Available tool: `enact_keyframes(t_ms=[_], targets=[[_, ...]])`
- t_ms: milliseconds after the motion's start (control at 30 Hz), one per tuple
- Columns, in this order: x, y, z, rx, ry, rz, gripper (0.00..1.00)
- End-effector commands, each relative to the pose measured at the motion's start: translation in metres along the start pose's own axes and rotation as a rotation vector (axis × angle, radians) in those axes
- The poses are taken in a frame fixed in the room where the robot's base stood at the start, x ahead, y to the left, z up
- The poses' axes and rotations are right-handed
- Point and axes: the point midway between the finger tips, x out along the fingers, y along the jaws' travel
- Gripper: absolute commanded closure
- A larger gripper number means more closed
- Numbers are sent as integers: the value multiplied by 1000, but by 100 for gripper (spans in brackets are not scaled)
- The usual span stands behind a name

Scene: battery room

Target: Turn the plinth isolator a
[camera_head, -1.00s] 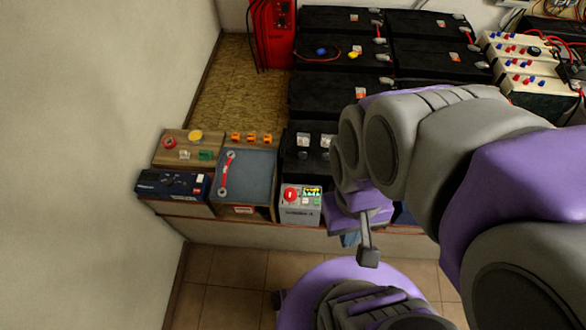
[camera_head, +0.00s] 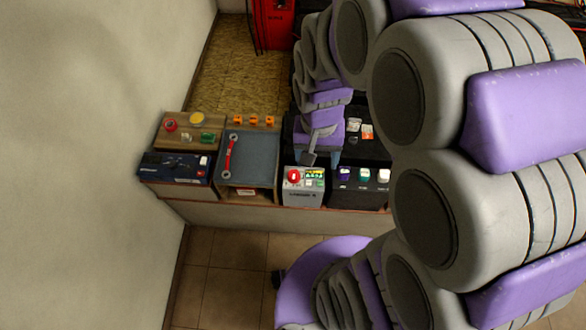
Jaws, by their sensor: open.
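A red round knob (camera_head: 293,175) sits on the front left of a small grey box (camera_head: 303,197) with green and yellow markings. A second red round knob (camera_head: 170,125) sits on a wooden board (camera_head: 187,118) at the left. I cannot tell from the picture which is the plinth isolator. My gripper (camera_head: 323,157) points down, open and empty, just behind and right of the knob on the grey box. Its fingers stand apart and are not seen touching the knob. The arm hides much of the bench behind it.
A black box (camera_head: 358,195) with purple, teal and white knobs stands right of the grey box. A blue-grey panel (camera_head: 256,165) with a red link lies left of it, beside a dark carton (camera_head: 173,170). A red unit (camera_head: 271,25) stands behind.

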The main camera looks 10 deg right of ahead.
Motion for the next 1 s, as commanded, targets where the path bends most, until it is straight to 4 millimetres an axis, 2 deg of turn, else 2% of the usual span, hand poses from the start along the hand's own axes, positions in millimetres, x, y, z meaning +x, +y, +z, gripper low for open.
enact_keyframes(t_ms=[33, 200, 400, 567, 700, 833, 1000], targets=[[9, -3, -15, 28, -1, -3, 26], [40, -10, -60, 129, 10, -23, 25], [83, -26, -105, 248, 28, -41, 25], [123, -49, -133, 344, 48, -50, 25], [162, -65, -153, 426, 61, -57, 25], [193, -70, -167, 491, 68, -70, 25], [216, -69, -180, 545, 76, -90, 25]])
